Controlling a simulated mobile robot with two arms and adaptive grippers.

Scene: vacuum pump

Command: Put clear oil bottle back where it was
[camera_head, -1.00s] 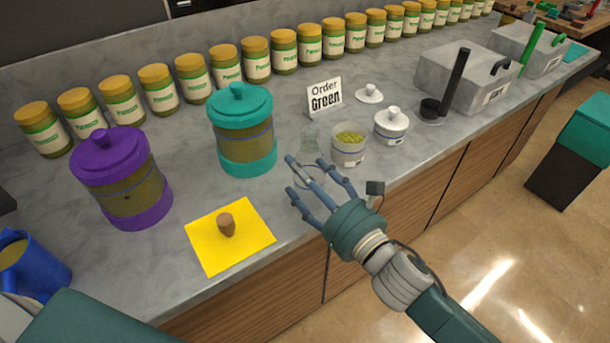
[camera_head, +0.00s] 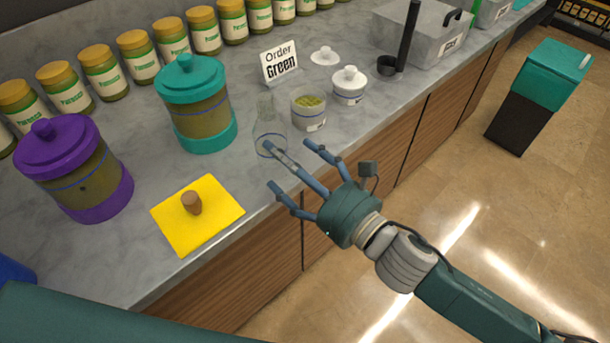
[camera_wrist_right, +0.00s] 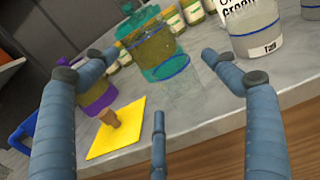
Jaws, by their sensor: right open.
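The clear glass bottle (camera_head: 266,122), a see-through flask with a blue ring near its base, stands upright on the counter between the teal-lidded jar and a small bowl. It shows only faintly in the right wrist view (camera_wrist_right: 182,92). My right gripper (camera_head: 286,164) is open with spread fingers at the counter's front edge; one fingertip overlaps the bottle's base in the head view, and I cannot tell if it touches. The right wrist view shows the open fingers (camera_wrist_right: 155,78) with nothing held. A brown cork (camera_head: 191,202) stands on a yellow mat (camera_head: 222,222). My left gripper is out of view.
A purple-lidded jar (camera_head: 85,180) and the teal-lidded jar (camera_head: 198,110) stand left of the bottle. The bowl of green bits (camera_head: 309,112), a lidded white pot (camera_head: 349,88) and an "Order Green" sign (camera_head: 279,62) are close by. Several yellow-lidded jars line the back.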

